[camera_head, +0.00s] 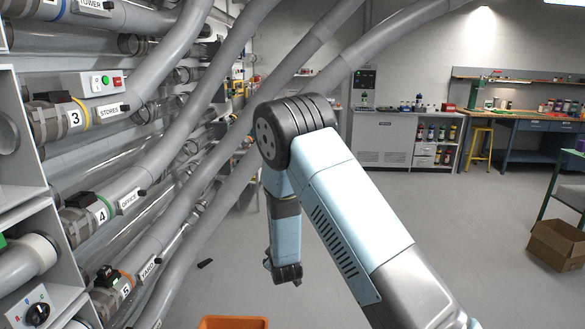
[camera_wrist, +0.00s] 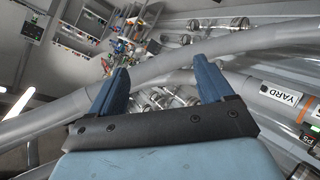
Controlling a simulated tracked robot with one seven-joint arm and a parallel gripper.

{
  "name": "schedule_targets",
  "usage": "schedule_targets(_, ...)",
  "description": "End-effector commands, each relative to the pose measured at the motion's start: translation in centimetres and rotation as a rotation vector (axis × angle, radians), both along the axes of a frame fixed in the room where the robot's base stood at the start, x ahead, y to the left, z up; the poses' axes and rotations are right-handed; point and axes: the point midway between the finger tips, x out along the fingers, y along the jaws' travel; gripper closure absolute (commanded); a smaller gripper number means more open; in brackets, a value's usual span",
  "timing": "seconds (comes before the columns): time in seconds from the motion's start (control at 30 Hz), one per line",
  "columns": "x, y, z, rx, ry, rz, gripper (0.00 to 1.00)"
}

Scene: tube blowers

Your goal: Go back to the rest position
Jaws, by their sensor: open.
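My gripper (camera_wrist: 165,88) is open in the wrist view, its two blue fingers spread apart with nothing between them. Behind the fingers are grey tubes and the labelled YARD tube (camera_wrist: 284,97). In the head view my arm rises from the lower right, bends at a dark elbow joint, and its forearm hangs down. The end of the arm (camera_head: 284,272) hangs in front of the tubes, above the floor; its fingers are too small to make out there.
Grey tubes with blower units marked 3 (camera_head: 74,118), 4 (camera_head: 102,214) and 5 (camera_head: 126,291) fill the left. An orange bin (camera_head: 233,322) is at the bottom edge. A cardboard box (camera_head: 557,243) lies at right. The floor (camera_head: 470,235) between is clear. A grey cabinet (camera_head: 382,138) stands behind.

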Motion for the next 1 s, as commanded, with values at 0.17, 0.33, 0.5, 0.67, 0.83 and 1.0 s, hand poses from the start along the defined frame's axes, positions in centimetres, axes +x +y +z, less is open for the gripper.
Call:
schedule_targets(0.17, 0.3, -2.3, 5.4, 0.075, 0.070, -0.057, 0.20)
schedule_targets(0.33, -0.3, -4.7, 9.9, 0.137, 0.138, -0.109, 0.20)
schedule_targets(0.5, -1.4, -7.2, 14.3, 0.196, 0.202, -0.155, 0.20)
schedule_targets(0.67, -3.1, -9.7, 18.3, 0.245, 0.259, -0.197, 0.20)
schedule_targets(0.83, -5.5, -12.4, 22.2, 0.294, 0.315, -0.242, 0.20)
schedule_targets(1.0, -8.4, -15.0, 25.7, 0.335, 0.368, -0.287, 0.20)
